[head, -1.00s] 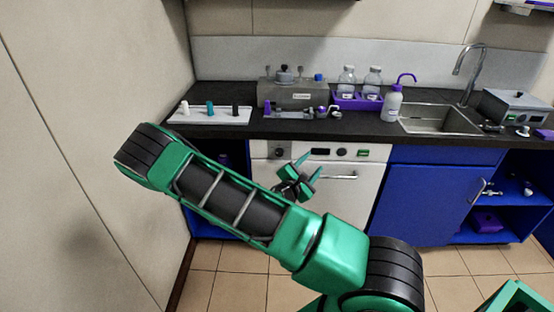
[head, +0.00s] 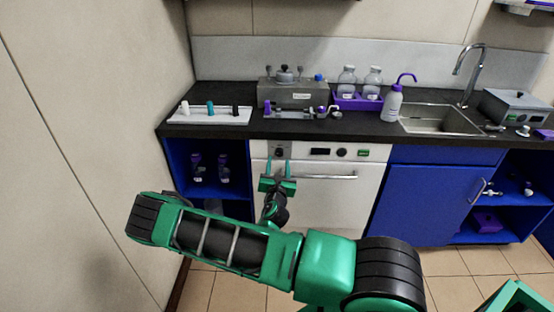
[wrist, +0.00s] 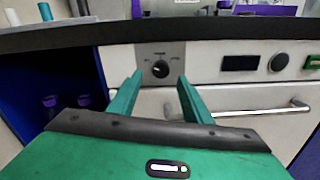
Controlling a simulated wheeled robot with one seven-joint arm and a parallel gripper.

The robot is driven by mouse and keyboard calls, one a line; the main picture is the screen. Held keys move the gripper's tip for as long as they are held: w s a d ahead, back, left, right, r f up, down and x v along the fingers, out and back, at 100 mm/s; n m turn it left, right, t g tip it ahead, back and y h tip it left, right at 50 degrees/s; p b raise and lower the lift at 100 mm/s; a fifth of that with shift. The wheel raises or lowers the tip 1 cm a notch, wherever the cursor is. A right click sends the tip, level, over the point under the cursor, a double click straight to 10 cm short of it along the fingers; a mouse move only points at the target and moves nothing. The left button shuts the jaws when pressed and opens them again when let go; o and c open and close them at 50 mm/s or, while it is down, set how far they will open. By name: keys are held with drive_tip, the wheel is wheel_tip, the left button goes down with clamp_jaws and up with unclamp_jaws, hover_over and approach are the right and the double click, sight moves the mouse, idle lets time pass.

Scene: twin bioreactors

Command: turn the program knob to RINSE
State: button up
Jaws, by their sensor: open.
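The program knob (wrist: 160,69) is a round black dial on a grey plate at the left end of the white appliance's front panel. A small white mark shows on it, and the labels around it are too small to read surely. In the head view the knob (head: 279,152) sits just above my fingertips. My gripper (head: 277,168) is open and empty, pointing at the panel. In the wrist view my two green fingers (wrist: 158,88) stand apart, one on each side below the knob, and do not appear to touch it.
The white appliance (head: 325,200) has a bar handle (head: 330,177) to the right of my gripper. A dark display (wrist: 240,62), another round dial (wrist: 279,62) and a green button (wrist: 312,62) are farther right. The black counter (head: 370,127) overhangs the panel. An open blue cabinet (head: 228,191) stands left.

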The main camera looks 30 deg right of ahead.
sight(279, 154)
drive_tip(key=shift+x, duration=2.5)
drive_tip(key=c, duration=1.1)
drive_tip(key=shift+o, duration=0.2)
drive_tip(key=shift+a, duration=0.15)
